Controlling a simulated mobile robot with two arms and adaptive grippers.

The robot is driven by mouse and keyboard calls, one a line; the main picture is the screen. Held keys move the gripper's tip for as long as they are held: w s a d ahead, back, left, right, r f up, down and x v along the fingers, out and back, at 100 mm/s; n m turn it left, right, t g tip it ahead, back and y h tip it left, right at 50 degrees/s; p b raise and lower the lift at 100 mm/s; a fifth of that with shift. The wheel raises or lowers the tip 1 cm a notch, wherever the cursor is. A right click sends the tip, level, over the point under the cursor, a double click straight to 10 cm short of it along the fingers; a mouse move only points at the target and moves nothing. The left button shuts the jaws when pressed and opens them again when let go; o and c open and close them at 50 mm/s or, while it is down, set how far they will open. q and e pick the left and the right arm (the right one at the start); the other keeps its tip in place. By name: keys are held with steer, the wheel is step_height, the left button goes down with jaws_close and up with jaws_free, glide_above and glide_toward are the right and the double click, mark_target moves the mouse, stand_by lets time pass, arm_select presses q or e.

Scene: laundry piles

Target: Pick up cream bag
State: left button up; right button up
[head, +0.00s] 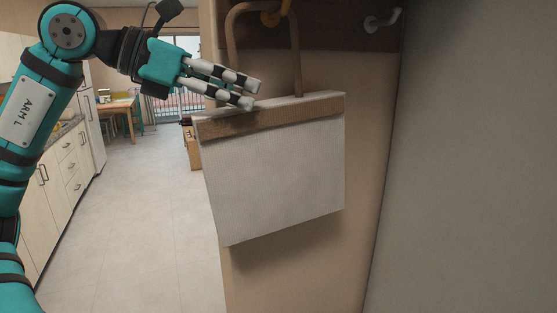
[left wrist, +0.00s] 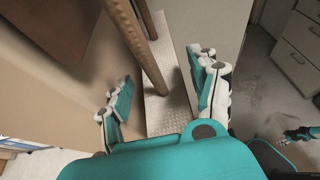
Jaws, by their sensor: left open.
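The cream bag (head: 275,175) has a brown band along its top and tall brown handles (head: 232,45). It hangs by the handles from a yellow hook (head: 275,14). My left gripper (head: 254,95) is open at the bag's top edge, coming in from the left, its fingertips between the handle sides in the picture. In the left wrist view the open left fingers (left wrist: 165,90) lie on either side of the bag's top (left wrist: 180,60), and a handle (left wrist: 143,50) runs between them. Contact cannot be told. A small part of what looks like my right gripper (left wrist: 298,133) shows at the right edge.
A dark brown board (head: 335,25) on the tan wall panel carries the hook and an empty white hook (head: 382,20). A grey wall (head: 470,150) closes off the right. Light floor (head: 135,210) is open at left, with kitchen drawers (head: 60,165) and a wooden table (head: 118,105) beyond.

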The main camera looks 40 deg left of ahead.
mark_target(268, 102)
arm_select(q)
steer(key=shift+w+d, duration=0.1)
steer(key=shift+w, duration=0.1)
steer(key=p+x, duration=0.2)
steer(key=x, duration=0.2)
steer(key=shift+w+f, duration=0.2)
steer(key=shift+w, duration=0.05)
steer(key=shift+w+f, duration=0.1)
steer(key=shift+w, duration=0.05)
arm_select(e)
steer(key=shift+d+r, duration=0.2)
steer(key=shift+r, duration=0.4)
steer(key=shift+d+r, duration=0.15)
steer(key=shift+r, duration=0.4)
arm_select(q)
steer(key=shift+c, duration=1)
jaws_close()
